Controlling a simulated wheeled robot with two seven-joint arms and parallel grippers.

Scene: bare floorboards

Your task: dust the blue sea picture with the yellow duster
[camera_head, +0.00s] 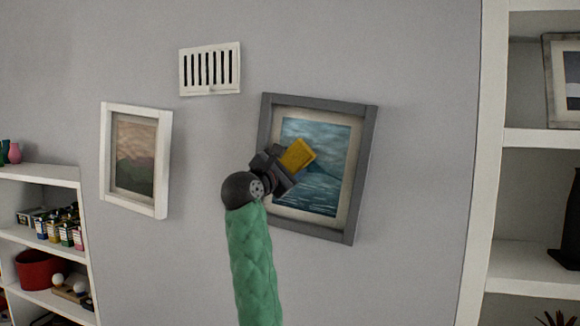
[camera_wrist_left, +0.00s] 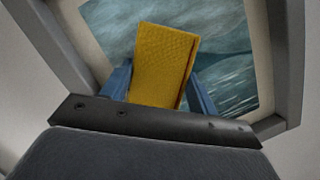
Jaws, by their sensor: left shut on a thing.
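The blue sea picture (camera_head: 337,190) hangs on the grey wall in a dark grey frame, slightly tilted. It fills much of the left wrist view (camera_wrist_left: 235,45). The yellow duster (camera_head: 298,155) is in front of the picture's left-middle part; it also shows in the left wrist view (camera_wrist_left: 163,65). My left gripper (camera_head: 285,167) is shut on the duster, its blue-grey fingers on either side of it in the wrist view (camera_wrist_left: 160,85). I cannot tell whether the duster touches the picture. My gripper hides part of the frame's left side. My right gripper is not in view.
A white-framed landscape picture (camera_head: 136,160) hangs to the left. A white vent (camera_head: 210,69) is above, between the pictures. White shelves with various objects stand at the left (camera_head: 45,172) and right (camera_head: 540,138). The wall around the sea picture is clear.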

